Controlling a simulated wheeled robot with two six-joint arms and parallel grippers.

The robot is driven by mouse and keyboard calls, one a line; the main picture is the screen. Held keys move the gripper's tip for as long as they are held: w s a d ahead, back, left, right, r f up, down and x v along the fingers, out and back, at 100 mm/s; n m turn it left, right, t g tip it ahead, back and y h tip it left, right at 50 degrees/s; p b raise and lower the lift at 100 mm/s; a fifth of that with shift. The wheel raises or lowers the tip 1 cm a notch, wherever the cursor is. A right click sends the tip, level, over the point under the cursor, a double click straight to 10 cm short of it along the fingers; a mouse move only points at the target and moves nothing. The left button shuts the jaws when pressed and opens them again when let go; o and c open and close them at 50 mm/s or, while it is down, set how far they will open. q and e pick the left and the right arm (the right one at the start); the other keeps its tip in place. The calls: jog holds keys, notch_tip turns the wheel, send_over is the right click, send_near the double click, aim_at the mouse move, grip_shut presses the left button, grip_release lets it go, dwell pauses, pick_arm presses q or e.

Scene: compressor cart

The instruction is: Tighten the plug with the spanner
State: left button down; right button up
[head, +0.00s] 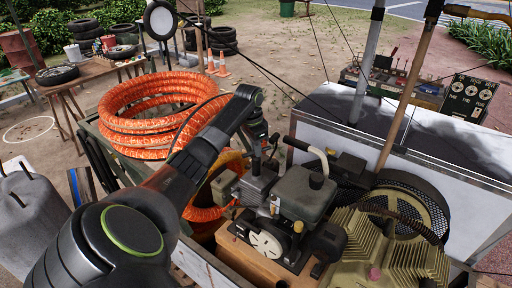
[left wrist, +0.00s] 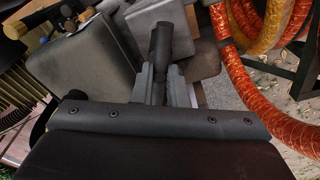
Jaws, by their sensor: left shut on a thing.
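My left gripper (head: 262,150) points down beside the grey engine (head: 305,195) on the compressor cart. In the left wrist view its fingers (left wrist: 165,88) are shut on a dark rod-like handle (left wrist: 161,45), which looks like the spanner's. The spanner's working end is hidden, and I cannot tell whether it touches anything. I cannot make out the plug for certain. A small pink cap (head: 374,273) shows on the ribbed olive compressor (head: 400,250), to the right of the engine. My right gripper is not in view.
Coiled orange hose (head: 150,112) lies to the left of the gripper, and more hose hangs below it. A white panelled box (head: 420,145) with a wooden pole (head: 402,100) stands behind the compressor. A workbench (head: 90,70) and traffic cones (head: 222,66) are farther back.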

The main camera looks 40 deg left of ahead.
pick_arm(q)
jog(key=shift+m, duration=1.4)
jog(key=shift+m+h, duration=0.3)
jog(key=shift+m, duration=1.1)
jog(key=shift+m+g, duration=0.3)
jog(key=shift+m, duration=1.1)
jog(key=shift+w+m, duration=0.1)
jog(key=shift+m, duration=1.3)
